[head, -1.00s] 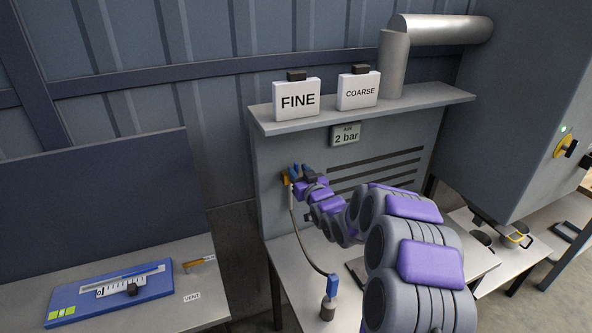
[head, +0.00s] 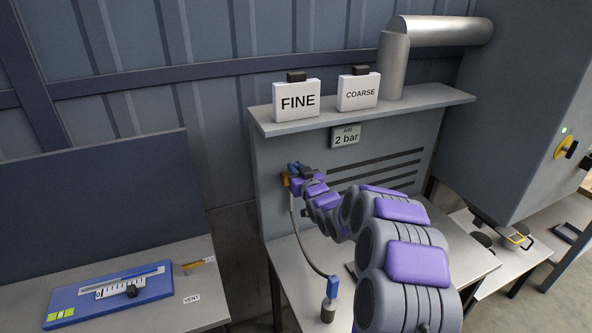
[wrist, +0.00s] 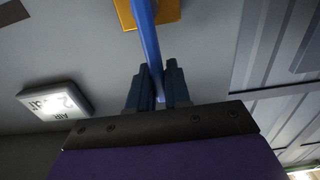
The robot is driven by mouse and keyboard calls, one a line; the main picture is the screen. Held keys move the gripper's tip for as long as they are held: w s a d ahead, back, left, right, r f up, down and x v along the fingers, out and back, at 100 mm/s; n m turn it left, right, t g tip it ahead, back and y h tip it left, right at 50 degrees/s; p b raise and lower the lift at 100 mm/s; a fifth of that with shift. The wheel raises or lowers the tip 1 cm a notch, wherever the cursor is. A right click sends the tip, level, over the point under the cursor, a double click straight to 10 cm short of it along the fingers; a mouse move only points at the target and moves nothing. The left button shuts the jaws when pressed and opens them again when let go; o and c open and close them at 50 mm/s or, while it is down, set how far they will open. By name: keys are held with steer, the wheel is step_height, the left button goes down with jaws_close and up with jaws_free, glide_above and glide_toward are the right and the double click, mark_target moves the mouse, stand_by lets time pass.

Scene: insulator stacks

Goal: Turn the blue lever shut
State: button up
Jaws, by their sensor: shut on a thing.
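The blue lever (wrist: 148,40) runs down from the top of the wrist view, in front of an orange-yellow fitting (wrist: 158,12) on the grey panel. My gripper (wrist: 158,88) is shut on the lower end of the lever, with one dark finger on each side. In the head view my gripper (head: 297,170) is at the panel, beside the orange fitting (head: 285,180). The lever cannot be told apart from my fingers there.
A hose (head: 302,240) hangs from the fitting to a blue-topped part (head: 331,288) on the bench. An "AIR 2 bar" sign (head: 345,136) is above right. A shelf (head: 420,107) holds FINE (head: 297,101) and COARSE (head: 359,92) blocks. A blue gauge board (head: 110,293) lies left.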

jaws_close()
steer(key=w+d+f+m+p, duration=0.2)
steer(key=d+f+m+p, duration=0.4)
steer(key=m+p, duration=0.6)
steer(key=shift+d+f+m+p, duration=0.2)
steer(key=shift+f+m+p, duration=0.25)
steer(key=shift+m, duration=2.55)
steer(key=shift+f, duration=0.15)
steer(key=o, duration=0.6)
jaws_free()
steer(key=shift+d, duration=0.1)
